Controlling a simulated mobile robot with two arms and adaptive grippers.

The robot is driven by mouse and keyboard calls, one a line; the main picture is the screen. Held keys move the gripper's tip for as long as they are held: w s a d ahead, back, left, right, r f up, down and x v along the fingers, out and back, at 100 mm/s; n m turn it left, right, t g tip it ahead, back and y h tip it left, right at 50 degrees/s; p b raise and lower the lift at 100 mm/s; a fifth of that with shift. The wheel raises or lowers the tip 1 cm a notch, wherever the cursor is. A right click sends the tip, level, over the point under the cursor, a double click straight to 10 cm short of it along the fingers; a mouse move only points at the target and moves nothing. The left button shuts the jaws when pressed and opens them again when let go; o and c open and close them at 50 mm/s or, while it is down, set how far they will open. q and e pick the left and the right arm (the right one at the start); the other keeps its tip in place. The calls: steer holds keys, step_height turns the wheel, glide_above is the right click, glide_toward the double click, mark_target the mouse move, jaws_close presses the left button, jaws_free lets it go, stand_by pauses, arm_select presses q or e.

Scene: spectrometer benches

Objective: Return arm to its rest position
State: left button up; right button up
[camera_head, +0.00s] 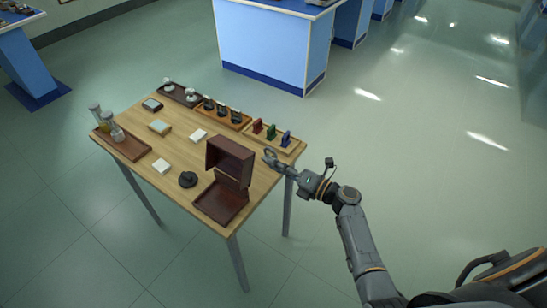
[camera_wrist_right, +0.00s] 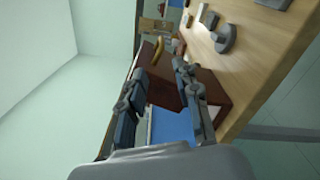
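My right arm (camera_head: 350,215) reaches in from the lower right of the head view. Its gripper (camera_head: 270,158) is beside the right edge of the wooden table (camera_head: 180,137), close to the raised part of an open dark brown box (camera_head: 221,203). In the right wrist view the two fingers of the gripper (camera_wrist_right: 160,75) stand apart with nothing held between them. The brown box (camera_wrist_right: 216,95) shows behind the fingers there; I cannot tell the exact gap. My left gripper is in neither view.
A tray with red, green and blue pieces (camera_head: 271,132) lies at the table's right corner. Other trays, pale blocks (camera_head: 161,166) and a round black object (camera_head: 188,179) fill the tabletop. A blue bench (camera_head: 265,45) stands behind. The floor to the right is clear.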

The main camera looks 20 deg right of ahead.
steer(key=s+f+n+g+h, duration=0.25)
steer(key=s+f+n, duration=0.4)
steer(key=f, duration=0.45)
steer(key=s+a+f+n+g+h+b, duration=0.1)
steer(key=s+f+n+g+h, duration=0.1)
steer(key=s+f+n+g, duration=0.65)
steer(key=s+f+n+t+h, duration=0.25)
steer(key=s+f, duration=0.25)
steer(key=f, duration=0.9)
steer(key=s+d+f+n+g+h, duration=0.1)
steer(key=s+f+n, duration=0.3)
steer(key=s+n, duration=0.5)
steer(key=s+d+f+n+g+h, duration=0.1)
steer(key=s+f+n+g, duration=0.1)
steer(key=s+f+n, duration=0.3)
steer(key=s+d+f+n+g+h+b, duration=0.1)
steer(key=s+f+n, duration=0.3)
steer(key=s+n, duration=0.8)
steer(key=s+d+g, duration=0.1)
steer(key=s, duration=0.3)
steer(key=shift+s+f+n+h, duration=0.2)
steer(key=shift+n+h, duration=0.1)
steer(key=shift+n, duration=0.05)
steer(key=shift+w, duration=0.1)
